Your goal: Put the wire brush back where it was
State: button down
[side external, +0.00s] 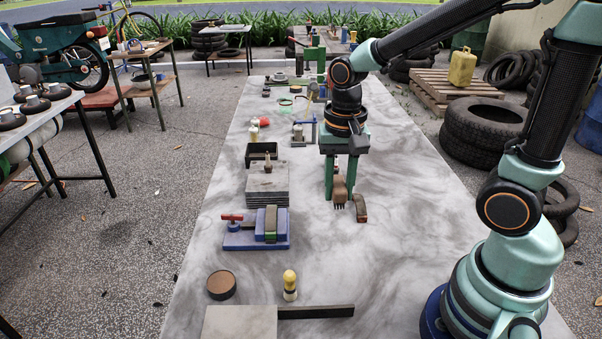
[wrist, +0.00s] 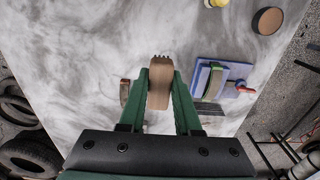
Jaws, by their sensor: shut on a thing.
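My gripper (side external: 338,196) points down over the middle of the grey marbled table (side external: 420,200). It is shut on a brown block with dark teeth or bristles at its lower end, which looks like the wire brush (side external: 340,188). In the wrist view the wire brush (wrist: 160,85) sits between the two green fingers, its bristle end facing away from my wrist. I cannot tell whether its lower end touches the table. A smaller dark and brown block (side external: 361,208) lies on the table just right of it; in the wrist view this block (wrist: 125,92) is left of the fingers.
A blue vise-like fixture (side external: 256,238) with a red handle stands left, with a stack of grey plates (side external: 267,185) and a black tray (side external: 261,152) behind it. A round brown-topped disc (side external: 221,285) and yellow-topped piece (side external: 290,286) stand in front. The table's right side is clear.

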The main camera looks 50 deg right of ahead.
aim_at(333, 255)
notch_tip(333, 255, down, 15)
jog(key=shift+r, duration=0.1)
dwell(0.4)
jog(key=c, duration=0.6)
grip_release()
notch_tip(333, 255, up, 12)
jog(key=shift+r, duration=0.2)
notch_tip(333, 255, up, 12)
jog(key=s+d+n+t, duration=0.1)
jog(key=n+t, duration=0.4)
jog(key=n, duration=0.4)
jog(key=shift+s+t, duration=0.3)
jog(key=shift+f, duration=0.1)
